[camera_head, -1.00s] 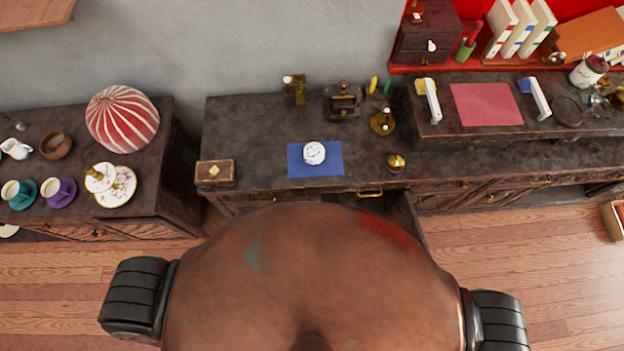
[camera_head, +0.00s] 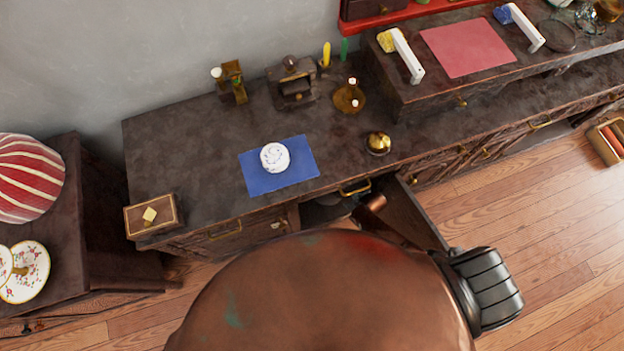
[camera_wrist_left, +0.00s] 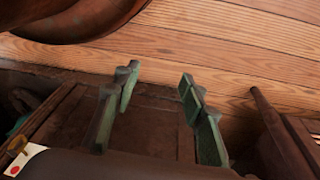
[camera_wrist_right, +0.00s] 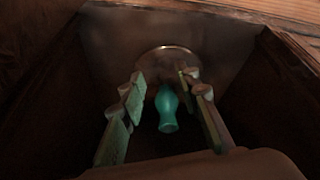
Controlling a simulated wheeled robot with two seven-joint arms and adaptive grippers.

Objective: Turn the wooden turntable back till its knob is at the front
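In the right wrist view, a pale round disc (camera_wrist_right: 155,62), probably the turntable, lies inside a dark cabinet space. A teal vase-shaped piece (camera_wrist_right: 167,110) shows at its near side; I cannot tell whether it is the knob or a separate thing. My right gripper (camera_wrist_right: 163,78) is open, with one finger on each side of the teal piece and a gap visible on both sides. My left gripper (camera_wrist_left: 158,80) is open and empty in its wrist view, over dark wood and floorboards. The head view shows the cabinet opening (camera_head: 322,212), but not the turntable.
An open cabinet door (camera_head: 415,215) stands right of the opening. On the counter are a blue mat (camera_head: 252,184) with a white lidded piece (camera_head: 274,157), a wooden box (camera_head: 153,217) and a brass bell (camera_head: 378,143). Cabinet walls (camera_wrist_right: 55,90) close in around my right gripper.

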